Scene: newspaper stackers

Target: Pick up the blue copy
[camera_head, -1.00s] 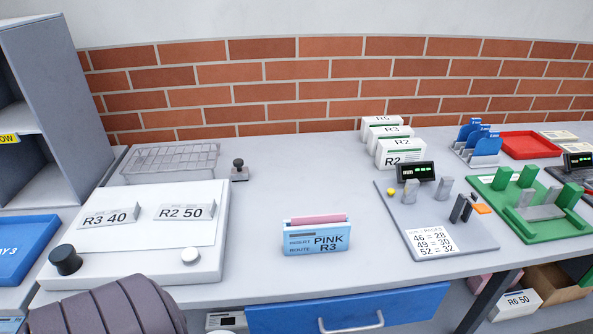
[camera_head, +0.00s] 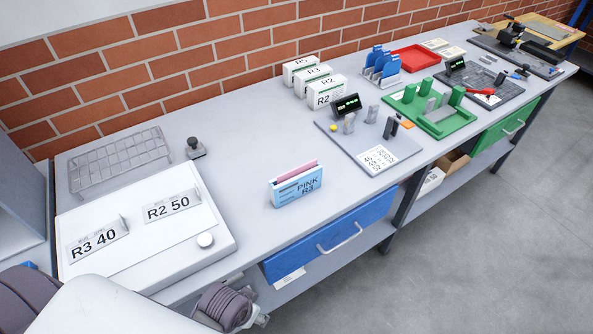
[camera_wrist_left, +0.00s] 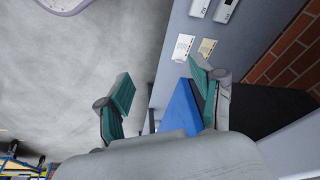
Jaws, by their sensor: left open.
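Blue copies (camera_head: 383,66) with white lettering stand upright in a grey rack at the back of the bench, beside a red tray, in the head view. A light-blue box (camera_head: 296,186) marked PINK R3, with pink material on top, stands mid-bench. I cannot tell which of these is the blue copy. My left gripper (camera_wrist_left: 163,82) shows in the left wrist view with its teal-padded fingers apart and nothing held.
A white board (camera_head: 150,245) with R3 40 and R2 50 tags lies at left, near a wire rack (camera_head: 120,160). White R-marked boxes (camera_head: 327,92), a small display (camera_head: 346,106) and a green fixture (camera_head: 440,128) stand farther along. Bare bench surrounds the light-blue box.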

